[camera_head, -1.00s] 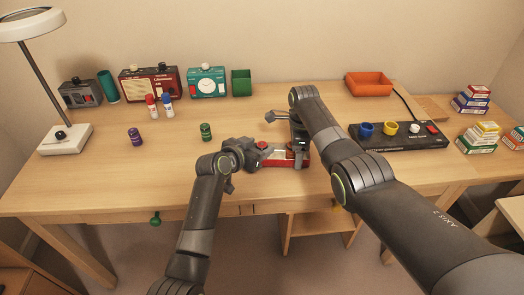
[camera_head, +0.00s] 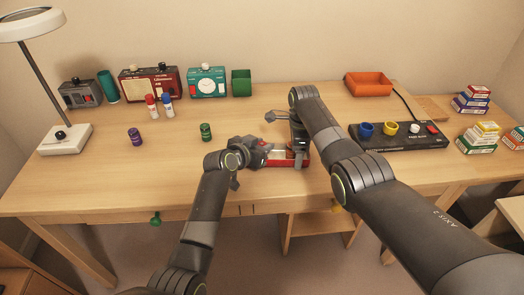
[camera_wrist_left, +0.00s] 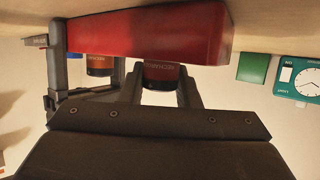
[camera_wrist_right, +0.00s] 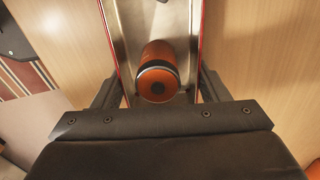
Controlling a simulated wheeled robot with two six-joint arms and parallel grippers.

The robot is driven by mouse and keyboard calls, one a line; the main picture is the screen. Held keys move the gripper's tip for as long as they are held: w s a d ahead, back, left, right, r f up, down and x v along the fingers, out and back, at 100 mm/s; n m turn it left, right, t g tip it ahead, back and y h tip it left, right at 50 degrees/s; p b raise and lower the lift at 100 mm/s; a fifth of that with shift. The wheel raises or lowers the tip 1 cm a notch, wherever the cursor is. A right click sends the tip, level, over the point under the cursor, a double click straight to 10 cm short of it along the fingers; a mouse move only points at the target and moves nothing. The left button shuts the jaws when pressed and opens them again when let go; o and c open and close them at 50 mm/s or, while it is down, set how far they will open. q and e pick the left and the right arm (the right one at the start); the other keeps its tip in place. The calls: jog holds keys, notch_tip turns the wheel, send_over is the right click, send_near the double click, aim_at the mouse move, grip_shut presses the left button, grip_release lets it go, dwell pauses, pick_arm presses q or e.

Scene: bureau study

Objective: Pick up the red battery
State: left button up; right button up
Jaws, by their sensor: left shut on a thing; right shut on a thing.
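The red battery (camera_wrist_left: 162,75) is between the fingers of my left gripper (camera_wrist_left: 162,92), which is shut on it, in the left wrist view. Behind it runs the side of a long red case (camera_wrist_left: 150,32); I cannot tell whether the battery still touches the case. In the head view the left gripper (camera_head: 264,148) is at the case's left part (camera_head: 285,164). My right gripper (camera_wrist_right: 157,92) is shut across the case, whose metal trough (camera_wrist_right: 161,22) shows between its fingers. An orange battery (camera_wrist_right: 158,73) sits in that trough; it also shows in the left wrist view (camera_wrist_left: 99,65).
A green cylinder (camera_head: 206,132) and a purple cylinder (camera_head: 135,136) stand left on the desk (camera_head: 90,185). A black panel with coloured cups (camera_head: 400,140) lies right, below an orange tray (camera_head: 369,84). Radios (camera_head: 150,85) and a teal clock (camera_head: 207,82) stand behind. The left desk front is clear.

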aim_at(261, 144)
pick_arm(q)
jog(key=shift+r, duration=0.6)
notch_tip(261, 144, up, 2)
jog(key=shift+s+a+r, duration=0.1)
jog(key=shift+s+r, duration=0.05)
jog(key=shift+r, duration=0.05)
jog(key=s+a, duration=0.3)
jog(key=s, duration=0.1)
jog(key=s+a, duration=0.3)
jog(key=s, duration=0.2)
jog(key=s+a, duration=0.4)
jog(key=s, duration=0.1)
jog(key=shift+s, duration=0.25)
pick_arm(e)
jog(key=o, duration=1.1)
notch_tip(261, 144, up, 12)
